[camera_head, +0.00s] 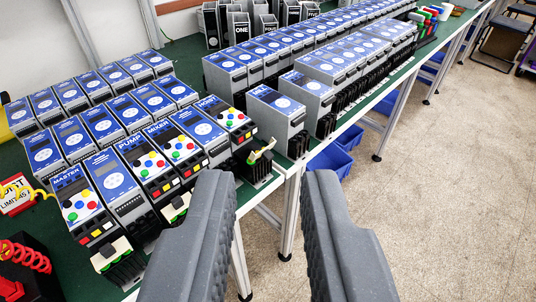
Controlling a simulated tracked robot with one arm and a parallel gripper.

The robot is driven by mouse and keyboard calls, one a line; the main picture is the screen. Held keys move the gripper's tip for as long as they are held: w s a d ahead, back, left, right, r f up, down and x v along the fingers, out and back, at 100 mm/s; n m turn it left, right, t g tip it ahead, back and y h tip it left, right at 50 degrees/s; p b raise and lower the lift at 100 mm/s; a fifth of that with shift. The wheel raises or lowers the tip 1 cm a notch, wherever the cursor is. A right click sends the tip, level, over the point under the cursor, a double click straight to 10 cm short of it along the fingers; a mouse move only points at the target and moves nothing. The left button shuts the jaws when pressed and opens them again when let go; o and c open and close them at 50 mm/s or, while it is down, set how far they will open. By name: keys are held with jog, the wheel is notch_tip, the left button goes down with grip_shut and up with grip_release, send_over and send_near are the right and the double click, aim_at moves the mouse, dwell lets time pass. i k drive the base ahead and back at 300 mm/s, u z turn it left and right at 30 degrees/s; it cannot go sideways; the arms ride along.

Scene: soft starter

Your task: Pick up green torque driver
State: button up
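At the far upper right of the workbench lies a row of small coloured items, with red, green and blue among them. A green one (443,11) could be the green torque driver, but it is too small to tell its shape. My gripper (270,185) shows its two dark grey ridged fingers wide apart, with nothing between them. It is over the near edge of the bench and the floor beside it, far from the coloured items.
Rows of blue-topped soft starter units (318,63) fill the green-topped bench (186,58). A red coiled cable (25,255) is at lower left. Blue bins (330,160) sit below the bench. The speckled floor (450,200) at right is clear.

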aim_at(428, 16)
jog(key=z, duration=0.8)
